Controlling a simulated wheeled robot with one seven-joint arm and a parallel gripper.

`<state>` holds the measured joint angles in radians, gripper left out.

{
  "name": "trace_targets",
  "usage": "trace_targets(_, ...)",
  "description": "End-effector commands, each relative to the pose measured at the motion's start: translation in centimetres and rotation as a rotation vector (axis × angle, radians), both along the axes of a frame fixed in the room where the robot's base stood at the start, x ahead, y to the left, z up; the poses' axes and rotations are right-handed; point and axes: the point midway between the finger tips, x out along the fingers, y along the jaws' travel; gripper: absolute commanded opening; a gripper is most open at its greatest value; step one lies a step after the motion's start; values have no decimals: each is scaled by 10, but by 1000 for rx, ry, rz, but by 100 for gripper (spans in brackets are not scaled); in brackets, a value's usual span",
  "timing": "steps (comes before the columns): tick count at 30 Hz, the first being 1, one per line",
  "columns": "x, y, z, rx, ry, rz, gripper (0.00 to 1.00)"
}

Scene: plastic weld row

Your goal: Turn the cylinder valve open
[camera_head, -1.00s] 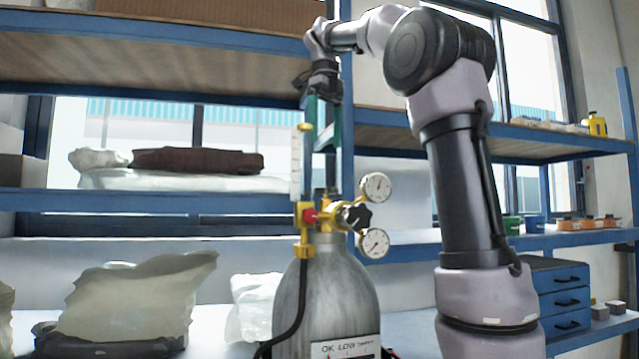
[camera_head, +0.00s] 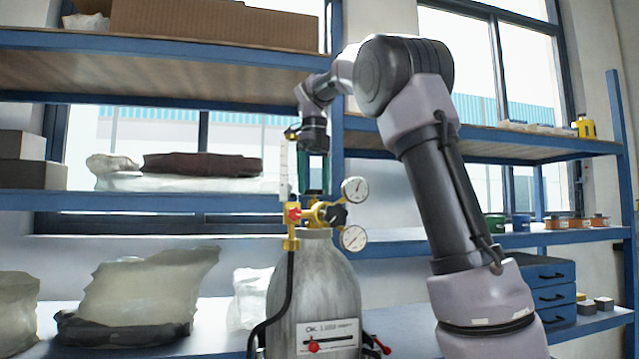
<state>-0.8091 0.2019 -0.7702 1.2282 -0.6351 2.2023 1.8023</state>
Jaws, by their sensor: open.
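A grey gas cylinder (camera_head: 314,285) stands upright with a label on its front. A brass valve and regulator assembly (camera_head: 312,215) sits on its top, with a black star knob (camera_head: 336,215) on the right and a red part (camera_head: 293,214) on the left. Two round gauges are on the right, an upper one (camera_head: 355,190) and a lower one (camera_head: 354,238). My gripper (camera_head: 314,188) points down just above the brass top, its teal fingers open and apart. A small dark piece shows between or behind the fingertips; I cannot tell whether they touch it.
A clear flow tube (camera_head: 283,170) stands close left of my gripper. A black hose (camera_head: 285,300) runs down the cylinder's left side. Blue shelving (camera_head: 150,202) is behind, with wrapped bags (camera_head: 150,290) at left and a blue drawer unit (camera_head: 548,290) at right.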

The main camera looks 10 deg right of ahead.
Motion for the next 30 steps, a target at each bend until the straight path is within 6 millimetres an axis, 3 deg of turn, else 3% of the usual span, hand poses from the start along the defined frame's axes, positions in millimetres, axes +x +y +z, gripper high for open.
trace_targets(4, 0, 0, 0, 0, 0, 0, 99)
trace_targets(5, 0, 0, 0, 0, 0, 0, 95)
trace_targets(9, 0, 0, 0, 0, 0, 0, 41)
trace_targets(11, 0, 0, 0, -1, 1, 0, 18)
trace_targets(12, 0, 0, 0, -1, 1, 0, 14)
trace_targets(22, 0, 0, 0, 0, 0, 54, 14)
trace_targets(30, 0, -1, 0, 0, 0, 234, 14)
